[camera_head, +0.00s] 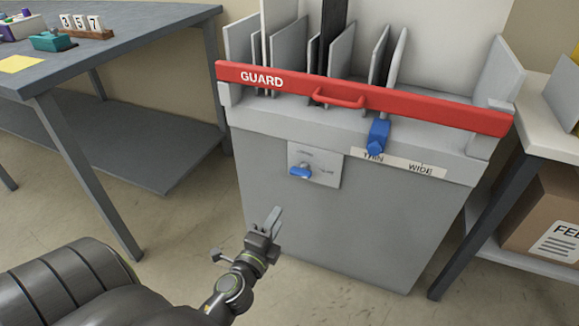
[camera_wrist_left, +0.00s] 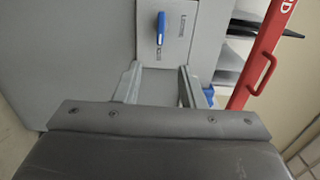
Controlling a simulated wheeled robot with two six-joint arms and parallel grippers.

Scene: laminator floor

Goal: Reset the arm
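My left gripper (camera_head: 272,218) is in front of the grey laminator (camera_head: 330,230), below and left of its knob plate. In the left wrist view the fingers of my left gripper (camera_wrist_left: 160,72) are apart with nothing between them. A blue knob (camera_head: 301,171) sits on the light plate of the machine's front, and it also shows beyond the fingertips in the left wrist view (camera_wrist_left: 161,27). The gripper appears clear of the knob. My right gripper is in neither view.
A red guard bar (camera_head: 430,107) marked GUARD spans the machine's top front. A blue lever (camera_head: 378,136) points toward THIN on the THIN/WIDE label (camera_head: 412,164). A grey table (camera_head: 110,50) stands left, a shelf with a cardboard box (camera_head: 548,215) right.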

